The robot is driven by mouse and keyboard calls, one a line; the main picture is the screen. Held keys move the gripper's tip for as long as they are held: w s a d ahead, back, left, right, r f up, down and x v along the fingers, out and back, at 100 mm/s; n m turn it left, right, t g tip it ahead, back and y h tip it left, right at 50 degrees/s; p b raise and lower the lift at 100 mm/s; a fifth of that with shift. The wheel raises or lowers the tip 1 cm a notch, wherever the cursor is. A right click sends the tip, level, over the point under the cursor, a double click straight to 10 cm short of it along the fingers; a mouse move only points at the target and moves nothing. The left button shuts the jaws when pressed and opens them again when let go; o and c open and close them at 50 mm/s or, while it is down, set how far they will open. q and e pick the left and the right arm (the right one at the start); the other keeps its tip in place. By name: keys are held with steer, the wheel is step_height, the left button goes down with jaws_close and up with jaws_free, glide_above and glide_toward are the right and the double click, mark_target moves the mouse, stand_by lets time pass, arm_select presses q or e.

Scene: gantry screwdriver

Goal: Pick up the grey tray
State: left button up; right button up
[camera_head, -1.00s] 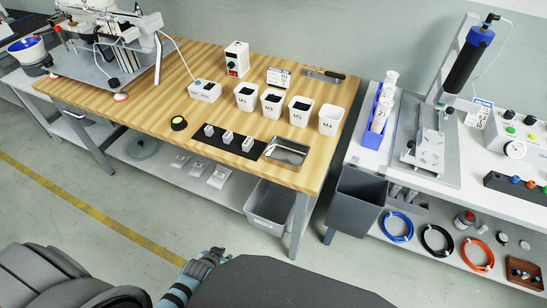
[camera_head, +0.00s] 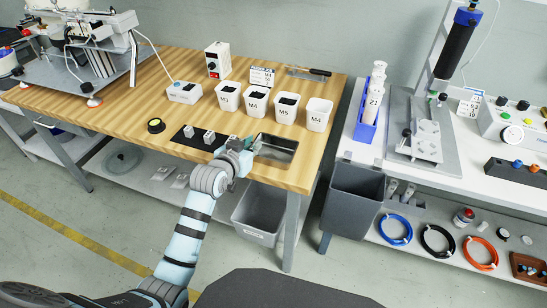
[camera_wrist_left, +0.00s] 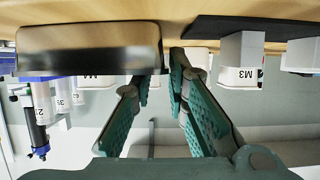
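The grey metal tray (camera_head: 275,148) is shallow and rectangular and lies near the front right of the wooden table. Its shiny side also fills the upper left of the left wrist view (camera_wrist_left: 88,50). My left gripper (camera_head: 248,147) is at the tray's left end, low over the table. In the left wrist view its teal fingers (camera_wrist_left: 160,72) stand apart with a gap between the tips. The tray's end is right by the tips; I cannot tell whether they touch it. My right gripper is not in view.
A black mat (camera_head: 185,139) with small white blocks (camera_head: 209,137) lies left of the gripper. Several white labelled bins (camera_head: 285,108) stand behind the tray. A grey bin (camera_head: 258,212) sits on the shelf below. A dark grey bin (camera_head: 353,195) is beyond the table's right edge.

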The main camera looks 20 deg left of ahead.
arm_select(q)
steer(key=x, duration=0.3)
steer(key=shift+s+f+b, duration=0.1)
steer(key=shift+f+b, duration=0.2)
steer(key=shift+b, duration=0.1)
steer(key=shift+r, duration=0.15)
jaws_close()
steer(key=shift+r, duration=0.1)
